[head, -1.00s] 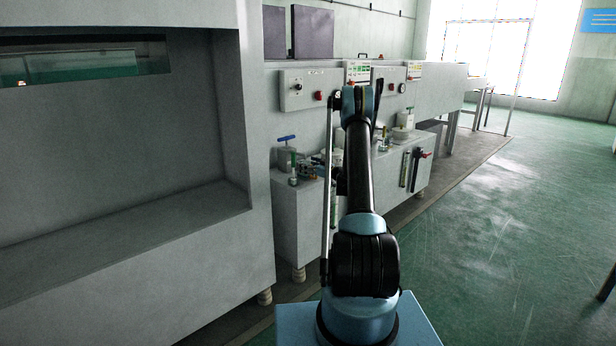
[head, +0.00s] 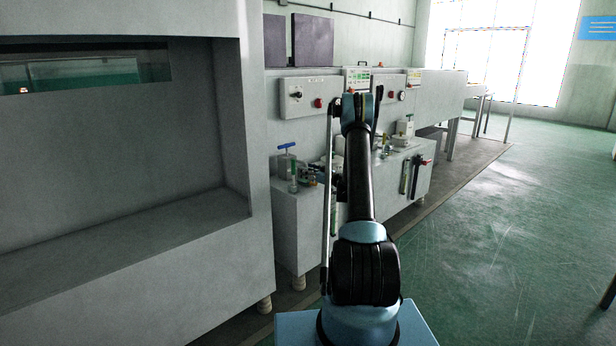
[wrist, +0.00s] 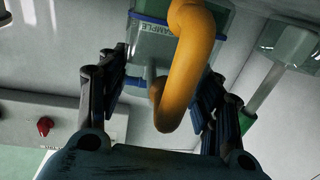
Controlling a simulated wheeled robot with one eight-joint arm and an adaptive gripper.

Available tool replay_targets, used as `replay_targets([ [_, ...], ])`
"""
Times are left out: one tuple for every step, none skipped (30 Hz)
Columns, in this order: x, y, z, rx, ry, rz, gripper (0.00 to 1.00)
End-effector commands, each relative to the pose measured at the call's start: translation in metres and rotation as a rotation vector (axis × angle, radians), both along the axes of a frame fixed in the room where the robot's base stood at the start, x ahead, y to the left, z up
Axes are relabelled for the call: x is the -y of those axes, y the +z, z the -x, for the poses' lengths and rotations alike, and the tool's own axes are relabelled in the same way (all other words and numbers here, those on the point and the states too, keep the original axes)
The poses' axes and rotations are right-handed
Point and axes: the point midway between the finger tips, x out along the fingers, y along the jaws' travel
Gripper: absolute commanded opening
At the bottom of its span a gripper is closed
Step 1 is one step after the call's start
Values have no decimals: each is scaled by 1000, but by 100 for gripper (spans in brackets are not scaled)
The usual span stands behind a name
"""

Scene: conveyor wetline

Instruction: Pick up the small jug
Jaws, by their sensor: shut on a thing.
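The small jug (wrist: 146,48) fills the upper middle of the wrist view. It has a clear, greenish body, a thick orange handle (wrist: 185,75) and a label reading "SAMPLE". My gripper (wrist: 165,78) has its dark fingers on either side of the jug and is shut on it. The handle runs down between the fingers toward the palm. The jug's top and far side are out of view. In the head view my own arm hides the gripper and the jug.
A bench (head: 297,225) with a blue-handled valve (head: 287,148) and small fittings stands left of my arm. A white bottle (head: 405,127) stands behind it on the right. Control boxes (head: 310,97) line the wall.

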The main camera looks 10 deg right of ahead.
Motion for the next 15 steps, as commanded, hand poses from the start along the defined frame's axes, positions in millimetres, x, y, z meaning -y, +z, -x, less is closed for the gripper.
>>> replay_targets([
  [1, 1, 1, 0, -1, 0, 30],
  [3, 1, 2, 0, -1, 0, 30],
  [5, 1, 4, 0, -1, 0, 30],
  [6, 1, 6, 0, -1, 0, 30],
  [8, 1, 7, 0, -1, 0, 30],
  [10, 1, 10, 0, -1, 0, 30],
  [12, 1, 12, 0, -1, 0, 30],
  [14, 1, 14, 0, -1, 0, 30],
  [16, 1, 17, 0, -1, 0, 30],
  [18, 1, 20, 0, -1, 0, 30],
  [20, 1, 22, 0, -2, 0, 30],
  [23, 1, 25, 0, -2, 0, 30],
  [26, 1, 28, 0, -2, 0, 30],
  [28, 1, 30, 0, -2, 0, 30],
  [31, 1, 34, 0, -1, 0, 30],
])
